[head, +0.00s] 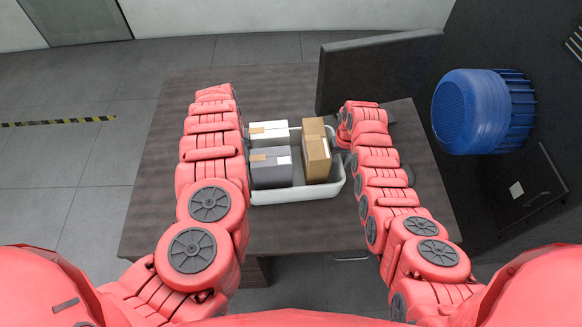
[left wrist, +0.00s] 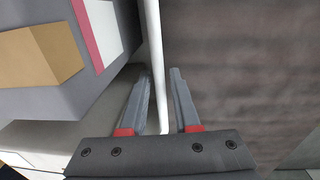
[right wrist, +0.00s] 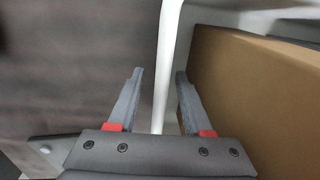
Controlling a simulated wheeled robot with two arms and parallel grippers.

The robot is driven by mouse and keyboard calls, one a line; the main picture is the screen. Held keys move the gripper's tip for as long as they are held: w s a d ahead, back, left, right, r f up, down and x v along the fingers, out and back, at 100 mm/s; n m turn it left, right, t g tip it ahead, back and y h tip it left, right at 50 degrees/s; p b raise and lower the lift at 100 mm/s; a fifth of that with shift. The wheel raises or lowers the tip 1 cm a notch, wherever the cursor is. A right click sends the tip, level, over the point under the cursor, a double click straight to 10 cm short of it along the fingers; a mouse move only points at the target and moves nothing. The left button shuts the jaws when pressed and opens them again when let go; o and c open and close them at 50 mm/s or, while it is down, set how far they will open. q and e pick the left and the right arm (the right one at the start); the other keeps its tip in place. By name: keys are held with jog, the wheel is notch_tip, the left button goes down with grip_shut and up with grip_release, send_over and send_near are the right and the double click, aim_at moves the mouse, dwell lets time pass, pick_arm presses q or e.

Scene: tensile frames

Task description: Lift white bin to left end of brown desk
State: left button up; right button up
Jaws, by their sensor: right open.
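The white bin (head: 298,194) stands on the brown desk (head: 155,190), between my two arms. It holds a white box (head: 268,130), a grey box (head: 272,174) and a brown box (head: 316,156). In the left wrist view my left gripper (left wrist: 160,72) is open, with its fingers on either side of the bin's rim (left wrist: 155,60). In the head view the left arm hides it. My right gripper (right wrist: 159,72) is open, its fingers straddling the opposite rim (right wrist: 166,60). In the head view my right gripper (head: 346,140) is mostly hidden by the arm.
A dark monitor-like panel (head: 375,68) stands at the desk's back right. A blue ribbed object (head: 484,110) and a dark box (head: 528,190) are right of the desk. The desk's left part is bare. A yellow-black floor strip (head: 55,121) lies left of the desk.

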pick_arm(q)
jog(key=c, duration=0.4)
pick_arm(e)
jog(key=c, duration=0.4)
pick_arm(q)
grip_shut()
pick_arm(e)
grip_shut()
pick_arm(q)
jog(key=shift+r, duration=0.1)
